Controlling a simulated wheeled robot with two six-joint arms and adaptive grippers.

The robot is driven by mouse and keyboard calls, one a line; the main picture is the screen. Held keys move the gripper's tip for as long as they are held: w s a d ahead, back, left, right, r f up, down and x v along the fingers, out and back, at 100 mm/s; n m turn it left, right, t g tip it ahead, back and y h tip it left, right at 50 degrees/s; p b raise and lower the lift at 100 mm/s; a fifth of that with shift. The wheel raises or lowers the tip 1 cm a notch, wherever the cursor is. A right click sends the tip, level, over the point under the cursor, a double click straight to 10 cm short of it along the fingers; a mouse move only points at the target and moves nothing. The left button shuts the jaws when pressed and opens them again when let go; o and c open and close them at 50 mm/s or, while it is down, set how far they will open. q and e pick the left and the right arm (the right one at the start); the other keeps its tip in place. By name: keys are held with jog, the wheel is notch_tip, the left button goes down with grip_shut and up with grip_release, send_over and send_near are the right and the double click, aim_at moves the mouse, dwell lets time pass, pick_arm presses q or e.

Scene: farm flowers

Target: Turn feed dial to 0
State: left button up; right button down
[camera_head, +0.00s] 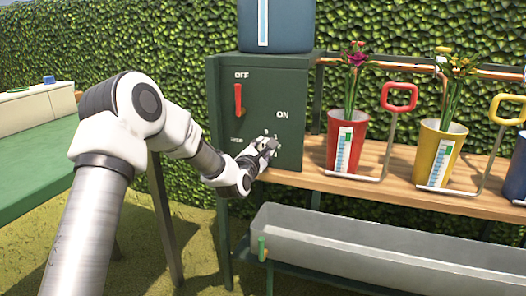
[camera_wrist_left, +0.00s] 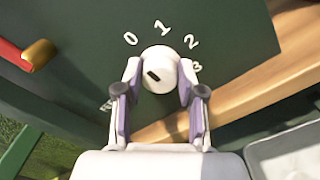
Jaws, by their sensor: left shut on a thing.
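The feed dial (camera_wrist_left: 160,62) is a round white knob on the dark green panel (camera_head: 262,95). The numerals 0, 1, 2 and 3 curve around its upper and right side in the left wrist view. A short dark mark on the knob's face lies left of its centre, tilted, on the side below the 0. My left gripper (camera_wrist_left: 157,84) is shut on the dial, one finger on each side. In the head view my left gripper (camera_head: 268,146) is at the panel's lower right and hides the dial. My right gripper is not in view.
A red lever (camera_head: 238,98) sits between OFF and ON labels; its end (camera_wrist_left: 38,56) shows left of the gripper. A blue tank (camera_head: 276,30) tops the panel. A wooden shelf (camera_head: 300,178) holds red (camera_head: 346,125) and yellow (camera_head: 437,160) flower pots. A grey trough (camera_head: 370,250) stands below.

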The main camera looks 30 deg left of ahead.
pick_arm(q)
jog(key=shift+r, duration=0.1)
dwell(0.3)
jog(key=o, duration=1.1)
jog(key=shift+o, duration=0.2)
jog(key=v, duration=1.2)
jog(key=shift+f, duration=0.25)
